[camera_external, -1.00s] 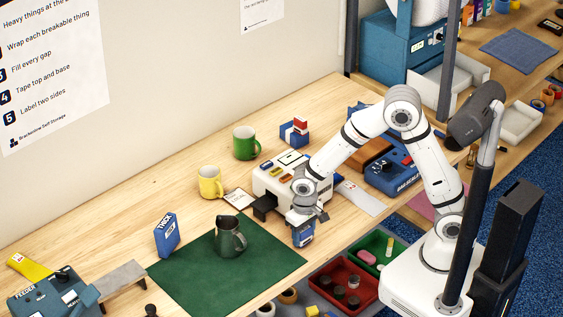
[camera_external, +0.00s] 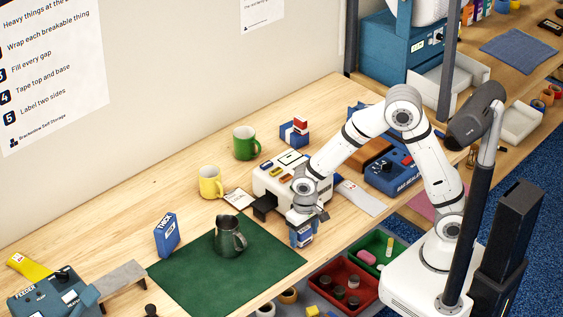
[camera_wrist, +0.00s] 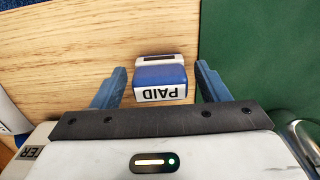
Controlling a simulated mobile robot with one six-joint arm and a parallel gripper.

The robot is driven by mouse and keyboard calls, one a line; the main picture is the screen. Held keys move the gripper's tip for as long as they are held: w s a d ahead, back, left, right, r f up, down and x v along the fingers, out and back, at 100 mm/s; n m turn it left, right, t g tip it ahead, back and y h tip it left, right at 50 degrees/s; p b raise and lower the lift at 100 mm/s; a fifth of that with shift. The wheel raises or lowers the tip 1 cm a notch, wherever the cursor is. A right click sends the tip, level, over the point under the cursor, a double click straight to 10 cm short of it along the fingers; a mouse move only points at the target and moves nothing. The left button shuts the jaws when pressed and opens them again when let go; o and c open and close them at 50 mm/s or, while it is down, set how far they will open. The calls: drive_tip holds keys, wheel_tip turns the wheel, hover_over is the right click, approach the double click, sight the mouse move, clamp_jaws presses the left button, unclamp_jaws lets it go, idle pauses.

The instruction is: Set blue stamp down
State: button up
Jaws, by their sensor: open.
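The blue stamp (camera_external: 302,240) with a white label stands on the wooden bench, just off the right corner of the green mat. In the wrist view the blue stamp (camera_wrist: 162,78) shows its "PAID" label and sits between the two blue fingers, with a gap on each side. My gripper (camera_external: 301,234) is low over the bench around the stamp. In the wrist view my gripper (camera_wrist: 161,84) is open and the fingers are apart from the stamp. The far end of the stamp rests over bare wood.
The green mat (camera_external: 190,278) carries a dark metal jug (camera_external: 229,238). A white machine (camera_external: 268,183) stands just behind my gripper. Red (camera_external: 343,297) and green (camera_external: 378,243) trays lie below the front edge. A yellow mug (camera_external: 210,182) and a blue box (camera_external: 167,235) stand farther left.

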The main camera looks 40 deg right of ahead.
sight(304, 229)
wheel_tip(304, 229, up, 12)
drive_tip(key=s+d+r+t, duration=0.1)
drive_tip(key=d+r, duration=0.1)
drive_tip(key=d, duration=0.5)
drive_tip(key=s+d+r, duration=0.1)
drive_tip(key=d+r, duration=0.2)
drive_tip(key=d, duration=0.4)
drive_tip(key=s+d+t, duration=0.2)
drive_tip(key=s+d, duration=0.7)
drive_tip(key=d, duration=0.3)
drive_tip(key=shift+s+r+b, duration=0.25)
drive_tip(key=shift+r+b, duration=0.05)
drive_tip(key=shift+r, duration=0.05)
drive_tip(key=shift+d, duration=0.1)
